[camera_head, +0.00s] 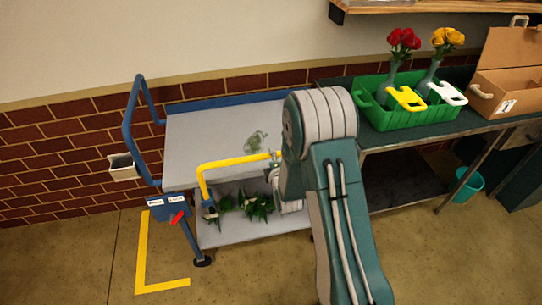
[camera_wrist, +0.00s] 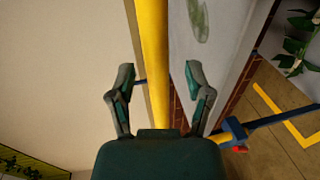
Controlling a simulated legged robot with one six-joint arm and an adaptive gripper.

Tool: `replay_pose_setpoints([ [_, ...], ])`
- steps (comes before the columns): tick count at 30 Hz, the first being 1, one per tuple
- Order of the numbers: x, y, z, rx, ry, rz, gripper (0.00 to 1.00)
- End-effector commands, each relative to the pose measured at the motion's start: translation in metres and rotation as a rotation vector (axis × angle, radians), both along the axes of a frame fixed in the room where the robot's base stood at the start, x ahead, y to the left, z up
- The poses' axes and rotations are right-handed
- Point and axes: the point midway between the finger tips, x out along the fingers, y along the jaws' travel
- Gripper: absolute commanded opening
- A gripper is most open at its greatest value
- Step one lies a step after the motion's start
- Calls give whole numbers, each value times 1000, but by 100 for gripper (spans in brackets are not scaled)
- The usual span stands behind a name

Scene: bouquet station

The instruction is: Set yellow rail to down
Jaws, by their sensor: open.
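The yellow rail (camera_head: 235,161) stands raised along the front of the grey cart (camera_head: 195,135). Its left end bends down toward the lower shelf, and my arm hides its right part. In the wrist view the rail (camera_wrist: 153,60) runs from the top edge down between the two fingers of my gripper (camera_wrist: 159,82). The fingers are spread apart, with a visible gap on each side of the rail. I cannot tell how deep the rail lies between them.
A blue box with a red lever (camera_head: 177,218) sits on the cart's left post, below the blue handle (camera_head: 129,125). Green plants (camera_head: 257,205) lie on the lower shelf. A green tote (camera_head: 400,118) with flower vases stands on the bench at right. Yellow tape (camera_head: 140,255) marks the floor.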

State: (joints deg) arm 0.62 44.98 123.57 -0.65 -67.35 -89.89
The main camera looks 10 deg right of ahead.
Motion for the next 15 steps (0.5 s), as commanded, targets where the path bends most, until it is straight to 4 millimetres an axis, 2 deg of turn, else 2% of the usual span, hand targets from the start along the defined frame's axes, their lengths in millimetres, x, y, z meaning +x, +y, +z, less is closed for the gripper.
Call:
replay_pose_setpoints([
  [5, 15, 0, -3, 0, 0, 0, 65],
  [13, 17, 0, -3, 0, 0, 0, 65],
  [14, 17, 0, -3, 0, 0, 0, 61],
  [15, 17, 0, -3, 0, 0, 0, 43],
])
